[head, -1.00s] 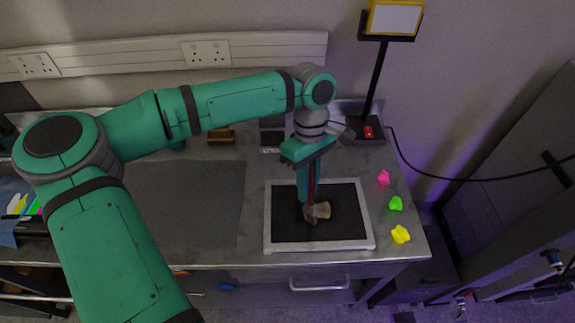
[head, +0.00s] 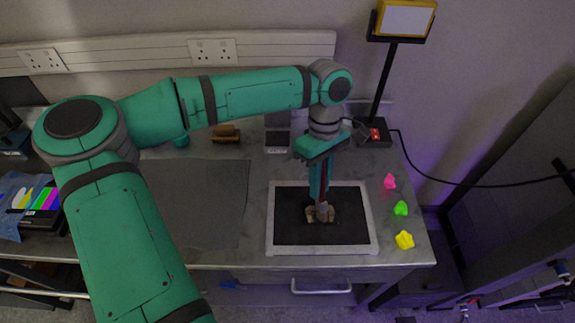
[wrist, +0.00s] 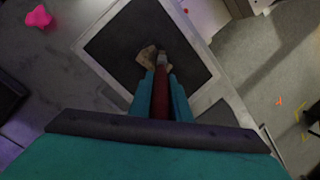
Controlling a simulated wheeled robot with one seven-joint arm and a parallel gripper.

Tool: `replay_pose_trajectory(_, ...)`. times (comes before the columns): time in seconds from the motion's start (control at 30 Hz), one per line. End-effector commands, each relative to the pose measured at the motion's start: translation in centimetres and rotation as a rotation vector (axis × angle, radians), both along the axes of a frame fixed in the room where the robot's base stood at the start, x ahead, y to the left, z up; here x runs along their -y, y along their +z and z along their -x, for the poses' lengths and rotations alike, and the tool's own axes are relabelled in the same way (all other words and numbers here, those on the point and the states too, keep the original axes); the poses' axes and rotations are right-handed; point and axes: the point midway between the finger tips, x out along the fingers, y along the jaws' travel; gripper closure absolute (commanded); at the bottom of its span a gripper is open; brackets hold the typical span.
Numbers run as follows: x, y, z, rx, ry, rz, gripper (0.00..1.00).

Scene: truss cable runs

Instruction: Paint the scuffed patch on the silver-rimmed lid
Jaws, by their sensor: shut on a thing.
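The silver-rimmed lid (head: 271,222) lies flat on the bench, a black panel inside a pale rim. A tan-brown scuffed patch (head: 311,215) is near its middle; it also shows in the wrist view (wrist: 147,56). My gripper (head: 319,197) is over the lid, pointing down, shut on a brush. The brush's dark red handle (wrist: 160,95) runs between the teal fingers, with a grey ferrule (wrist: 162,59) beyond them. The brush tip is at the patch and hides part of it; I cannot tell whether it touches.
Pink (head: 389,181), green (head: 401,208) and yellow (head: 404,240) lumps lie right of the lid. A lamp (head: 379,85) stands behind them. A dark mat (head: 205,200) lies left of the lid. A brown block (head: 226,133) and a small grey device (head: 277,140) sit at the back.

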Motion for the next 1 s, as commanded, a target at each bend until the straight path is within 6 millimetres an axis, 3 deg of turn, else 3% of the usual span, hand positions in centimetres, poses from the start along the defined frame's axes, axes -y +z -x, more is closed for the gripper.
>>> replay_pose_trajectory(0.83,-7.2,0.0,0.1,0.0,-0.01,-0.001,1.0)
replay_pose_trajectory(1.0,-6.8,-0.1,-0.3,0.0,-0.018,0.001,1.0)
